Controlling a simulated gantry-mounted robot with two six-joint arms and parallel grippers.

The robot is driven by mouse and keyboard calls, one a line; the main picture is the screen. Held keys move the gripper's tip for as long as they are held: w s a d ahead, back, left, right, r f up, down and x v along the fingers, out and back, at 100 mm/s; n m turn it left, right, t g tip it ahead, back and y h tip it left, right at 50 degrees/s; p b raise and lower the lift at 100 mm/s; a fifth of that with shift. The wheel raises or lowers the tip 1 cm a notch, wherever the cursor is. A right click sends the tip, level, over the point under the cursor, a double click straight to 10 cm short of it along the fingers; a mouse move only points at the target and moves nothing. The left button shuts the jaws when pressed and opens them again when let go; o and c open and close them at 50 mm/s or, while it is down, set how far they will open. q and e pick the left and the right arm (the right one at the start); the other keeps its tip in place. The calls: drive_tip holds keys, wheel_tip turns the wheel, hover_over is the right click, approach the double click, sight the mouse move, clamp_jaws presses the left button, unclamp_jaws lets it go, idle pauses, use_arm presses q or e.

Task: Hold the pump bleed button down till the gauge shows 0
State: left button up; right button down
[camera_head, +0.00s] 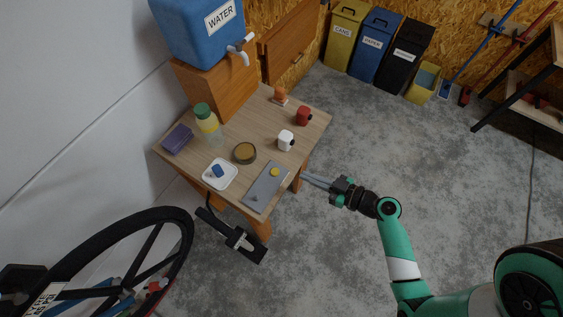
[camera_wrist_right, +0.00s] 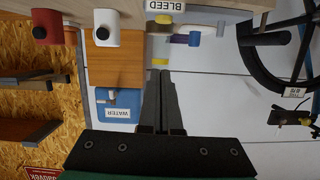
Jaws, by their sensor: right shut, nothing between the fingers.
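A grey plate (camera_head: 266,187) with a round yellow button (camera_head: 275,172) lies on the right front part of the wooden table (camera_head: 257,104). A label reading BLEED (camera_wrist_right: 165,6) shows at the top of the right wrist view. My right gripper (camera_head: 306,180) is shut and empty, to the right of the plate and apart from the button, its fingers pointing left toward the table edge. Its fingers (camera_wrist_right: 160,74) also show in the right wrist view. I cannot make out a gauge reading. My left gripper is not in view.
A white mug-like object (camera_head: 286,140) and a red one (camera_head: 303,116) stand behind the plate. A bicycle wheel (camera_head: 185,222) is at lower left.

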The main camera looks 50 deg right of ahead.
drive_tip(key=b, duration=0.7)
hover_over(281, 175)
drive_tip(key=shift+s+f, duration=0.2)
drive_tip(key=shift+f, duration=1)
wheel_tip(281, 175, down, 4)
drive_tip(key=shift+w+r+b, duration=0.1)
drive_tip(key=shift+r+b, duration=0.05)
drive_tip(key=shift+b, duration=0.7)
drive_tip(key=shift+f, duration=0.25)
